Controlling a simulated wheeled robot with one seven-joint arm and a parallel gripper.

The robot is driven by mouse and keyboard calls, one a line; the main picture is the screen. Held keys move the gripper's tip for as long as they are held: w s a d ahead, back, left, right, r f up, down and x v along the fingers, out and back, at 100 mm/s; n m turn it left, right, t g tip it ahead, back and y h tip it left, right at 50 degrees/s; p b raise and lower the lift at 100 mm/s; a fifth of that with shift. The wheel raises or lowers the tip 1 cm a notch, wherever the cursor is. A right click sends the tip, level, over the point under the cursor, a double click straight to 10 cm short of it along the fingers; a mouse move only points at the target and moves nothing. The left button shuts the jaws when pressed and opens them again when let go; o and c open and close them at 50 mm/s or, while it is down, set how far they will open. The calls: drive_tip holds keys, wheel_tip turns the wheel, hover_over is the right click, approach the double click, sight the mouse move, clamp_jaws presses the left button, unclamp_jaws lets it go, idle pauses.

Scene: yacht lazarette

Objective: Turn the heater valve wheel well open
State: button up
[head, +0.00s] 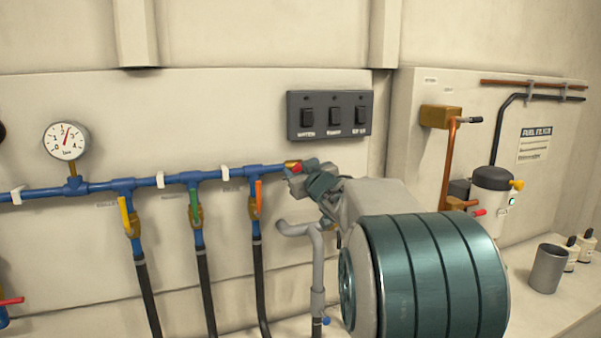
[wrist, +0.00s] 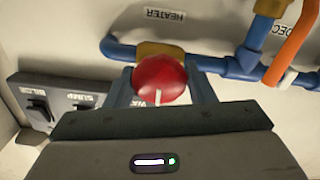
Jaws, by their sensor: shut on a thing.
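The heater valve wheel (wrist: 160,76) is a round red knob with a short white mark on its face. In the wrist view it sits between the two fingers of my gripper (wrist: 162,86), which is shut on it. The white mark points toward the bottom of the picture. A brass valve body (wrist: 150,50) shows behind the wheel on the blue pipe, near a HEATER label (wrist: 165,14). In the head view the red wheel (head: 291,165) shows only in part at the right end of the blue pipe, and my gripper (head: 306,172) and arm cover the rest.
A dark switch panel (head: 330,115) is on the wall just above my gripper. An orange-handled valve (head: 256,197) hangs close to the left, with green and yellow ones beyond. A grey bent pipe (head: 316,260) stands below. A pressure gauge (head: 66,141) is at far left.

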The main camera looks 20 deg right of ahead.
drive_tip(key=n+b, duration=0.2)
drive_tip(key=n, duration=0.3)
drive_tip(key=shift+a+f+b, duration=0.1)
drive_tip(key=shift+f+b, duration=0.05)
drive_tip(key=shift+b, duration=0.25)
drive_tip(key=n+b, duration=0.2)
drive_tip(key=n, duration=0.4)
drive_tip(key=shift+n+b, duration=0.3)
drive_tip(key=o, duration=1)
drive_tip(key=shift+c, duration=0.2)
drive_tip(key=s, duration=1.3)
drive_tip(key=shift+s, duration=0.4)
